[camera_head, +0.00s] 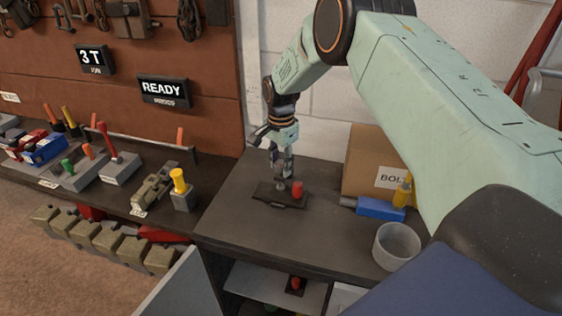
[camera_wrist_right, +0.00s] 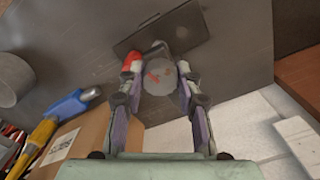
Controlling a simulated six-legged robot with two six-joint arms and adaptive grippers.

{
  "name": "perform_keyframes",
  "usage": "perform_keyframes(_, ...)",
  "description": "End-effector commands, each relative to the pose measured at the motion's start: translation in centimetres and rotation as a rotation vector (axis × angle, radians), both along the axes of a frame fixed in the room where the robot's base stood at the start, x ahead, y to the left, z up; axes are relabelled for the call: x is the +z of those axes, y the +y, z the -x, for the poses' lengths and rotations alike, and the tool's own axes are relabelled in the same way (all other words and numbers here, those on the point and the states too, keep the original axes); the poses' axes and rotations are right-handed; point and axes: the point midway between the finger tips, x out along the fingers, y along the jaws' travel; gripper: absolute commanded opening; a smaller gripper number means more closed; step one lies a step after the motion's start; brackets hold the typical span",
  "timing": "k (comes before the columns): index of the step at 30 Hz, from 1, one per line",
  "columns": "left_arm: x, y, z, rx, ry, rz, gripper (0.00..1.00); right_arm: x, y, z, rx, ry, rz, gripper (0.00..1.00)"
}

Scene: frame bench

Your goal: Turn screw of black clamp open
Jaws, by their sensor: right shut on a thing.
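The black clamp (camera_head: 268,195) lies on the dark bench top as a flat dark piece, and its plate also shows at the top of the right wrist view (camera_wrist_right: 165,22). A red cylinder (camera_head: 298,189) stands at its right side. My right gripper (camera_head: 282,178) points down over the clamp. In the right wrist view its fingers are on both sides of a round grey screw head (camera_wrist_right: 159,79) with red marks, shut on it. The red cylinder (camera_wrist_right: 130,62) is close by the left fingertip there. The screw's lower part is hidden. My left gripper is in neither view.
A cardboard box marked BOLT (camera_head: 367,160), a blue and yellow tool (camera_head: 381,208) and a grey round cup (camera_head: 397,246) stand right of the clamp. A yellow-topped block (camera_head: 181,190) stands on the left bench. The bench front is clear.

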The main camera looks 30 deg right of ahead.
Motion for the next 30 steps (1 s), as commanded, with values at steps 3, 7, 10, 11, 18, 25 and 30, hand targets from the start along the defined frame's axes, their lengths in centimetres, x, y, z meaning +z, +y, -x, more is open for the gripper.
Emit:
perform_keyframes(3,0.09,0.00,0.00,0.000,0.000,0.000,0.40,-0.26,0.09,0.25,0.110,0.007,-0.002,0.03)
perform_keyframes(7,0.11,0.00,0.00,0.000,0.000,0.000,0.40,-0.29,0.09,0.26,0.234,0.007,-0.001,0.03)
perform_keyframes(10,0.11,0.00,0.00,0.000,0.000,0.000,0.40,-0.31,0.08,0.27,0.329,0.008,-0.002,0.03)
perform_keyframes(11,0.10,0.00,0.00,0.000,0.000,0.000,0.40,-0.31,0.08,0.27,0.357,0.008,-0.002,0.03)
perform_keyframes(18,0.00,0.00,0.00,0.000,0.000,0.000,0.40,-0.35,0.09,0.30,0.586,0.008,-0.002,0.03)
perform_keyframes(25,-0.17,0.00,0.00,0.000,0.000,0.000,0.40,-0.39,0.07,0.33,0.804,0.009,-0.004,0.03)
perform_keyframes(30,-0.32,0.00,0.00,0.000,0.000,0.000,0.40,-0.42,0.07,0.35,0.965,0.009,-0.005,0.03)
